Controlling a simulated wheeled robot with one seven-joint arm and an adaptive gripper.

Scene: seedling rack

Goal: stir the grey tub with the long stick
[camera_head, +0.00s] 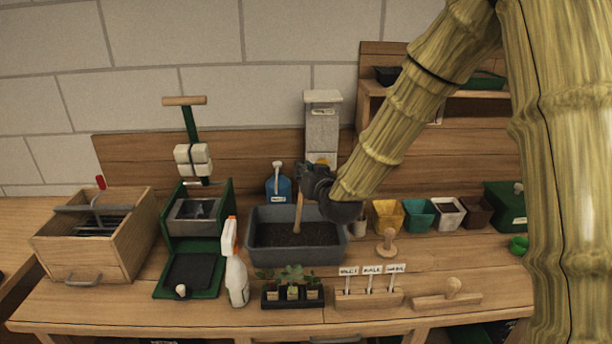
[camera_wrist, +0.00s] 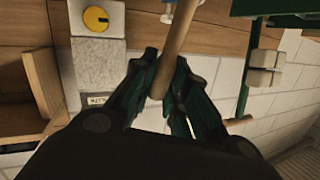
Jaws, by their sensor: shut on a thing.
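The grey tub (camera_head: 267,259) stands on the bench and holds dark soil. The long wooden stick (camera_head: 298,214) stands nearly upright in the tub, its lower end at the soil surface; whether it reaches into the soil is hard to tell. My gripper (camera_head: 302,184) is above the tub, shut on the upper part of the stick. In the wrist view the stick (camera_wrist: 177,45) passes between the two dark fingers (camera_wrist: 163,88). The fingers partly hide its top end.
A spray bottle (camera_head: 236,277) and a seedling tray (camera_head: 292,301) stand in front of the tub. A green press (camera_head: 189,245) is at its left, a blue container (camera_head: 278,187) behind. Coloured pots (camera_head: 387,217) and a wooden tamper (camera_head: 388,246) are at its right.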

